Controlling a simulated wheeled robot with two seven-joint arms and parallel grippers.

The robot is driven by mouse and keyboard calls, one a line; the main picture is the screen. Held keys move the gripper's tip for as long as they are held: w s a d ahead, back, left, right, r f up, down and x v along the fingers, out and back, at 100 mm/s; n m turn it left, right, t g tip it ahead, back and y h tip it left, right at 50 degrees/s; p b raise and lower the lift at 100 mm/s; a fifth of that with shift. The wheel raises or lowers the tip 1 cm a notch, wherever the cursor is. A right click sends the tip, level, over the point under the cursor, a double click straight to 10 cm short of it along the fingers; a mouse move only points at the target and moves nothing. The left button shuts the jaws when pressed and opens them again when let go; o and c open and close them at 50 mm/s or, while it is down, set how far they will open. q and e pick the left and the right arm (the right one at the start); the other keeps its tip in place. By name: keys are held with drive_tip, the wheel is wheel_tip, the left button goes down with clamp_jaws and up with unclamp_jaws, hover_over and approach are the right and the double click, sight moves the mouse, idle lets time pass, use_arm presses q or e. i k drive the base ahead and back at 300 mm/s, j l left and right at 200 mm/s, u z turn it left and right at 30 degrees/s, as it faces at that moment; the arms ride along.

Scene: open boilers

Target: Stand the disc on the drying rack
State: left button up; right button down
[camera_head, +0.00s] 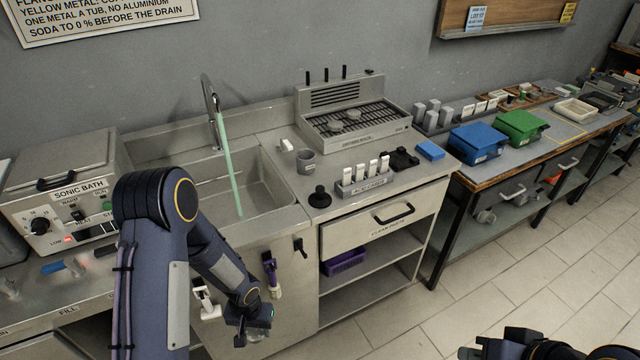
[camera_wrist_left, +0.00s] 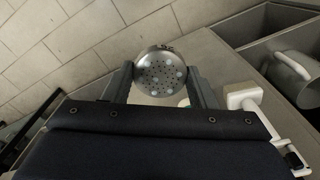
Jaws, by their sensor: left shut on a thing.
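The disc (camera_wrist_left: 160,72), round and silvery with light spots on its face, is gripped at its edges between the two fingers of my left gripper (camera_wrist_left: 160,80) in the left wrist view. In the head view my left gripper (camera_head: 254,326) is low in front of the sink cabinet, and only a small part of the disc (camera_head: 257,335) shows under it. The drying rack (camera_head: 362,142) stands on the counter to the right of the sink, apart from the gripper, with round pieces on its grille. My right gripper (camera_head: 520,347) is partly in view at the bottom edge; its jaw state is unclear.
A sink (camera_head: 250,190) with a green stream from the tap lies left of the rack. A grey cup (camera_head: 306,162), a black knob-like item (camera_head: 320,197) and a holder of white strips (camera_head: 364,185) stand before the rack. Blue (camera_head: 476,143) and green (camera_head: 521,126) bins are further right.

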sight(385, 114)
drive_tip(key=i+l, duration=0.2)
drive_tip(key=l, duration=0.15)
drive_tip(key=i+l, duration=0.15)
drive_tip(key=l, duration=0.2)
drive_tip(key=i+l+u, duration=0.1)
drive_tip(key=l, duration=0.3)
drive_tip(key=i+l, duration=0.4)
drive_tip(key=l, duration=0.35)
drive_tip(key=i+l, duration=0.15)
drive_tip(key=l, duration=0.2)
drive_tip(key=i+u, duration=0.05)
